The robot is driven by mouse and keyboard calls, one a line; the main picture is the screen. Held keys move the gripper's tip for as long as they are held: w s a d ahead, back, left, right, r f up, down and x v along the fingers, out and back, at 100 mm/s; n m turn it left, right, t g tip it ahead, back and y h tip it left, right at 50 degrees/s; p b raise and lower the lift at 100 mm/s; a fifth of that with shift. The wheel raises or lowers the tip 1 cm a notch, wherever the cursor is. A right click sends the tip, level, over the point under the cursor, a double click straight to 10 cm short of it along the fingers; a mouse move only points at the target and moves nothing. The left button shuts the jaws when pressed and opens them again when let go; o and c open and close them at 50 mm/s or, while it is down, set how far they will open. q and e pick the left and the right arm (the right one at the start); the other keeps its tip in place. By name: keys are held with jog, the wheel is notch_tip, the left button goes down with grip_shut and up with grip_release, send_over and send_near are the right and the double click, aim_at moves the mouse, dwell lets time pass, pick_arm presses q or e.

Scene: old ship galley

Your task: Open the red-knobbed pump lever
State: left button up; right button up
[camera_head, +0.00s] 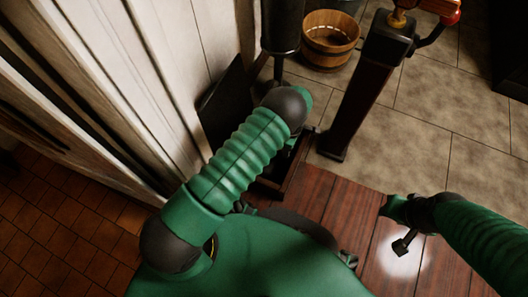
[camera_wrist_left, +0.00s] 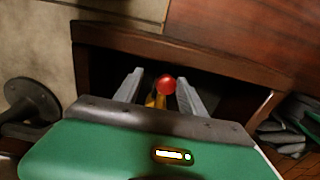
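A round red knob (camera_wrist_left: 166,85) on a short yellow stem (camera_wrist_left: 155,101) shows in the left wrist view. It lies in front of a dark opening in a wooden frame (camera_wrist_left: 190,50). My left gripper (camera_wrist_left: 160,90) is open, with one grey finger on each side of the knob and visible gaps. In the head view my left gripper is hidden behind its own wrist. My right gripper (camera_head: 402,243) is at the lower right over the reddish planks, away from the knob; its fingers are too small to read.
A dark post (camera_head: 365,85) with a brass and red top fitting (camera_head: 440,8) stands at the upper right. A wooden bucket (camera_head: 330,38) stands on the stone tiles (camera_head: 450,110) beyond. A pale plank wall (camera_head: 150,60) is close on the left of my left arm.

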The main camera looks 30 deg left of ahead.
pick_arm(q)
jog(key=shift+o, duration=1.2)
jog(key=shift+s, duration=0.15)
notch_tip(320, 180, up, 11)
jog(key=p, duration=0.9)
jog(key=shift+p, duration=0.35)
jog(key=shift+s+f, duration=0.1)
